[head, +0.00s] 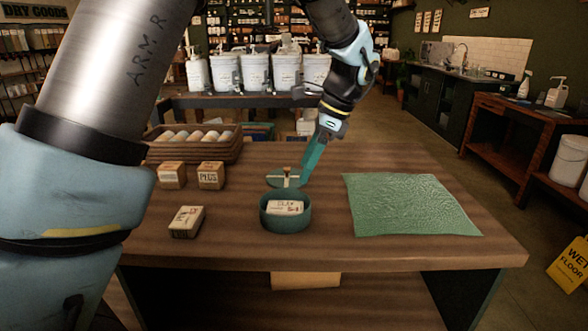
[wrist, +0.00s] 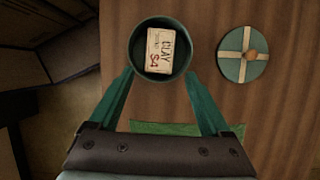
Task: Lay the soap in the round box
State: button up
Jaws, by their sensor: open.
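The round box (head: 285,222) is a dark green open tub on the wooden table. A pale soap bar labelled CLAY (head: 285,207) lies inside it; the wrist view shows the soap (wrist: 160,50) within the rim of the box (wrist: 134,50). The round green lid (head: 277,183) with a pale cross and a wooden knob lies just behind the box, also seen in the wrist view (wrist: 232,70). My gripper (head: 302,184) is open and empty, with teal fingers. In the wrist view its fingertips (wrist: 160,74) lie either side of the box's near edge; whether they touch it, I cannot tell.
Several other labelled blocks, one front left (head: 186,222) and others behind (head: 171,175) (head: 210,175), stand left of the box. A wicker tray (head: 185,152) of pale items sits at the back left. A green cloth (head: 410,205) lies flat at right. The table front is clear.

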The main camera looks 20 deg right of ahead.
jog(key=shift+r, duration=0.15)
jog(key=w+a+f+n+g+h, duration=0.15)
jog(key=a+n, duration=0.25)
jog(key=a, duration=0.4)
jog(key=w+a+f+n, duration=0.1)
jog(key=w+a+n, duration=0.2)
jog(key=a+n, duration=0.35)
jog(key=s+a+f+n+h, duration=0.1)
jog(key=s+a+f+n, duration=0.1)
jog(key=a+n, duration=0.4)
jog(key=s+a+f+n+t+h, duration=0.1)
jog(key=s+a+n, duration=0.3)
jog(key=a, duration=1)
jog(key=shift+f+n, duration=0.45)
jog(key=shift+n, duration=0.6)
